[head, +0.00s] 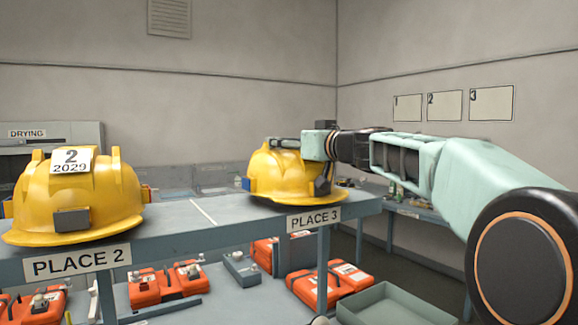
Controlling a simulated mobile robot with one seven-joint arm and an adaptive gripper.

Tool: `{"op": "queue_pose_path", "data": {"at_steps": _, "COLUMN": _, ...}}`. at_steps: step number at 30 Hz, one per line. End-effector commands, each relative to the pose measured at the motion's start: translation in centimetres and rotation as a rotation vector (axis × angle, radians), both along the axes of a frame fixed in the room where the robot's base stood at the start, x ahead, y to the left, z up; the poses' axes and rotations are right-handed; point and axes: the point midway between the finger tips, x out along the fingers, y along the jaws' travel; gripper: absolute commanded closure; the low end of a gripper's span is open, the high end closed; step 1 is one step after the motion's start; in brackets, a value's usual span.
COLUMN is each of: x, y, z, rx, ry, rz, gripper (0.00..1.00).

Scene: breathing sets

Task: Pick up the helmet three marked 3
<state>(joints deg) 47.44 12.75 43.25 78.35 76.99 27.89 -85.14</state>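A yellow helmet (275,178) sits at the right end of the upper shelf, just behind the label PLACE 3 (314,219). No number shows on it from here; my gripper covers its upper right side. My gripper (304,160) reaches in from the right and is at the helmet's crown and right side. Dark finger parts show along the top and down the right side of the shell. I cannot tell whether they touch or grip it. The helmet appears upright, with its brim at shelf level.
Another yellow helmet (100,195), marked 2 and 2029, sits at PLACE 2 on the left. The shelf (215,225) between them is clear. Orange cases (335,280) and a grey-green tray (395,306) lie below. A side bench (420,213) stands behind at right.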

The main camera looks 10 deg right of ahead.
Motion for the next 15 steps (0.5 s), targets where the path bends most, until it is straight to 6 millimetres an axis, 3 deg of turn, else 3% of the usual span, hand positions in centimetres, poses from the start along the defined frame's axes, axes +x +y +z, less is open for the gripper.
{"op": "queue_pose_path", "data": {"at_steps": 9, "x": 0.33, "y": 0.10, "z": -0.03, "rx": -0.001, "ry": 0.000, "rz": -0.001, "gripper": 0.36}}
{"op": "queue_pose_path", "data": {"at_steps": 15, "x": 0.32, "y": 0.10, "z": -0.03, "rx": -0.001, "ry": 0.000, "rz": -0.001, "gripper": 0.58}}
